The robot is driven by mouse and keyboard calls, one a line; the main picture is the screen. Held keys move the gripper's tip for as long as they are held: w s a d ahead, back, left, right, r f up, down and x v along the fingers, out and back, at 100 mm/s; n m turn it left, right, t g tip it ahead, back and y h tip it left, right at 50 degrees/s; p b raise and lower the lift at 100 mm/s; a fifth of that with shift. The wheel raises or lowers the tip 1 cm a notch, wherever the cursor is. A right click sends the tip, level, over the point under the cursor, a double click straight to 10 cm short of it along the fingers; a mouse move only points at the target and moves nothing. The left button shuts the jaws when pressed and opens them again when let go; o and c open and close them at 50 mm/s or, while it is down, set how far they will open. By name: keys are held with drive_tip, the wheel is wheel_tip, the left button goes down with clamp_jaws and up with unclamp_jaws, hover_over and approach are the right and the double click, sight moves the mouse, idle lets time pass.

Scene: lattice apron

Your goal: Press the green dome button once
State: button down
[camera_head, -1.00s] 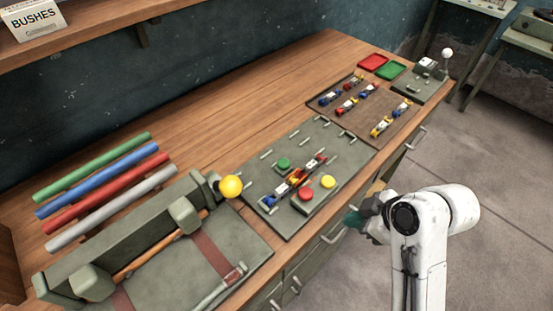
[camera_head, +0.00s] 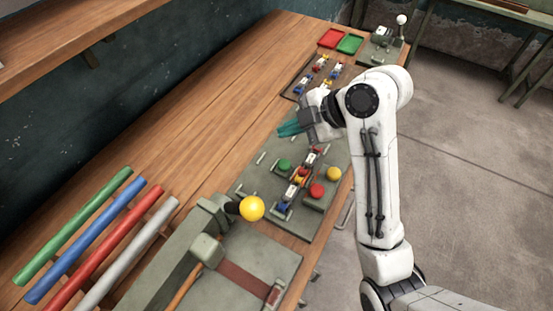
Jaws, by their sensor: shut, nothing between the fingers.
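The green dome button (camera_head: 284,165) sits on the grey-green panel (camera_head: 257,187), left of a row of small coloured pieces. A red dome button (camera_head: 317,190) and a yellow dome button (camera_head: 333,174) are on the same panel to the right. My gripper (camera_head: 280,130) is above the far end of the panel, beyond the green button in the picture and apart from it. Its teal fingers point left and are together, with nothing between them. The arm reaches in from the right.
A yellow ball knob (camera_head: 252,208) on a black stem stands near the panel's near-left corner. Coloured rods (camera_head: 84,215) lie at left. A board with toy cars (camera_head: 306,82), red (camera_head: 333,38) and green (camera_head: 350,44) trays are farther back. Bare wood lies left of the panel.

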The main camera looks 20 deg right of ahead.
drive_tip(key=shift+f, duration=0.15)
drive_tip(key=b, duration=0.7)
hover_over(281, 163)
drive_tip(key=s+d, duration=0.1)
wheel_tip(281, 163, down, 8)
drive_tip(key=shift+d+r, duration=0.1)
drive_tip(key=shift+d, duration=0.05)
drive_tip(key=shift+s+f, duration=0.1)
drive_tip(key=shift+f, duration=0.3)
idle(1.2)
drive_tip(key=shift+f+b, duration=0.35)
drive_tip(key=shift+f, duration=0.05)
drive_tip(key=shift+f+b, duration=0.6)
drive_tip(key=shift+f, duration=0.35)
idle(1.0)
drive_tip(key=shift+r+p, duration=1.2)
drive_tip(key=shift+r, duration=0.15)
drive_tip(key=shift+r, duration=0.1)
